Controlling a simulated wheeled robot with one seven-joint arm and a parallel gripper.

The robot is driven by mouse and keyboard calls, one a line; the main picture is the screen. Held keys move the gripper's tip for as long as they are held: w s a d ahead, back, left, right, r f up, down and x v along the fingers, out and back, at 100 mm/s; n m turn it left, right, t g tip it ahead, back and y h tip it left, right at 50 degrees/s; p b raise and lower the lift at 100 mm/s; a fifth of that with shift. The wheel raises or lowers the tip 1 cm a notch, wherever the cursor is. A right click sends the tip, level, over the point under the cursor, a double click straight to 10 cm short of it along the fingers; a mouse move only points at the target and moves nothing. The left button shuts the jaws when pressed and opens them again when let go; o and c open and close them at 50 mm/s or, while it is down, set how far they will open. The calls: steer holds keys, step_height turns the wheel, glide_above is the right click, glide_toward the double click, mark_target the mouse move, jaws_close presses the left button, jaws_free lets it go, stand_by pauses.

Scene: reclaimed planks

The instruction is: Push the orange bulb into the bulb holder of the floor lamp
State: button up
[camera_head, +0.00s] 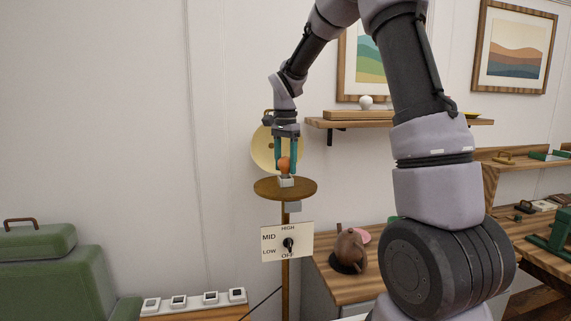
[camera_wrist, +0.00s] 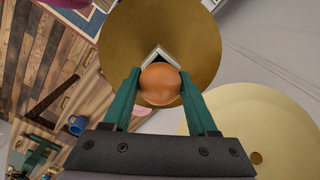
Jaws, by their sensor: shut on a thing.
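The orange bulb (camera_head: 284,165) is between the two green fingers of my gripper (camera_head: 285,168), which is shut on it and points down. In the wrist view the bulb (camera_wrist: 160,84) sits between the fingertips. The white square bulb holder (camera_head: 286,182) is on the round brown top (camera_head: 271,188) of the floor lamp. The bulb is right above the holder; I cannot tell whether its base is inside. In the wrist view the bulb covers most of the holder (camera_wrist: 161,54). A sign with a dial (camera_head: 288,243) is on the lamp's post, its pointer near OFF.
A cream round disc (camera_head: 262,150) is behind my gripper. A shelf (camera_head: 350,122) with a white ball (camera_head: 366,102) is on the wall to the right. A brown teapot (camera_head: 349,249) stands on a wooden surface at lower right.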

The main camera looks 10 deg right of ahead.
steer(key=shift+f, duration=0.55)
steer(key=o, duration=1.4)
step_height(320, 180, up, 10)
steer(key=shift+r, duration=0.25)
steer(key=s+d+r+n+t+y, duration=0.1)
steer(key=s+d+r+n+t, duration=0.15)
steer(key=s, duration=0.45)
steer(key=s+d+r+n+t, duration=0.1)
steer(key=s+r, duration=0.3)
steer(key=s, duration=0.2)
steer(key=s+n+t, duration=0.1)
steer(key=s, duration=0.3)
steer(key=s+d+f+n+t, duration=0.1)
steer(key=s, duration=0.3)
steer(key=s+d+f+n+t+y, duration=0.1)
steer(key=s, duration=0.4)
steer(key=shift+s+d+f+t, duration=0.1)
steer(key=shift+d+f+t, duration=0.05)
steer(key=shift+t, duration=0.2)
